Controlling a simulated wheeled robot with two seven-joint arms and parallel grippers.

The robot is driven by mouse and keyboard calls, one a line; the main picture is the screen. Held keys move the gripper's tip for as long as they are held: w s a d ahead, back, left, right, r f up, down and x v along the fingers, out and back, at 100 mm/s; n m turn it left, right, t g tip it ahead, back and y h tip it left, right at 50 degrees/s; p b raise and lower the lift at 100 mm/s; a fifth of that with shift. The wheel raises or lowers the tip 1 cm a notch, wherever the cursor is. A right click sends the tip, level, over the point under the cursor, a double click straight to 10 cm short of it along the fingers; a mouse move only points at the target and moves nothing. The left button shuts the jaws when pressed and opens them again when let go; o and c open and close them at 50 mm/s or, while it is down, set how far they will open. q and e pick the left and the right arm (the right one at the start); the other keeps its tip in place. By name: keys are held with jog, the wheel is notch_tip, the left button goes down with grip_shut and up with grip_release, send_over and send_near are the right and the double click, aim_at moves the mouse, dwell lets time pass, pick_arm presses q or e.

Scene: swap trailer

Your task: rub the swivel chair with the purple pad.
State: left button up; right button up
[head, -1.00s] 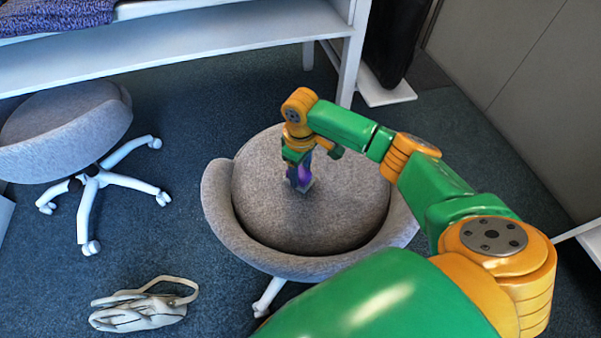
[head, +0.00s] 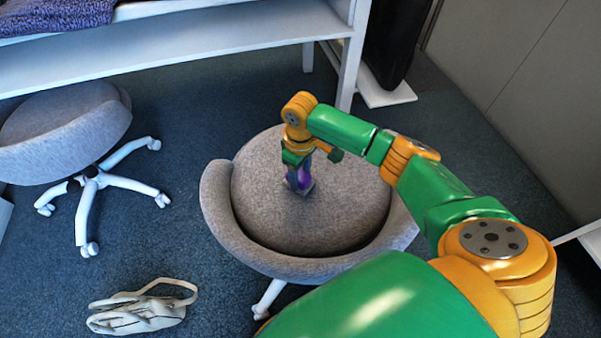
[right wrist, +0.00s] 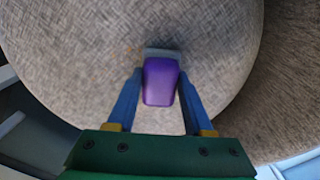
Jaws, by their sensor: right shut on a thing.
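The grey swivel chair (head: 340,205) stands in the middle of the head view, its round seat facing up and its low curved back toward me. My right gripper (head: 301,180) points down over the left part of the seat, shut on the purple pad (head: 304,177). In the right wrist view the purple pad (right wrist: 160,82) sits between the two blue fingers (right wrist: 160,95), with a grey edge at its far end. The pad is at or just above the seat; I cannot tell whether it touches. My left gripper is not in view.
A second grey swivel chair (head: 70,130) stands at the left. A white bag (head: 140,316) lies on the blue carpet at the front left. A white desk (head: 200,55) runs along the back, with a purple cloth (head: 60,12) on top. A grey wall is at the right.

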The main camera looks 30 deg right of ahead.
jog(key=shift+f, duration=0.65)
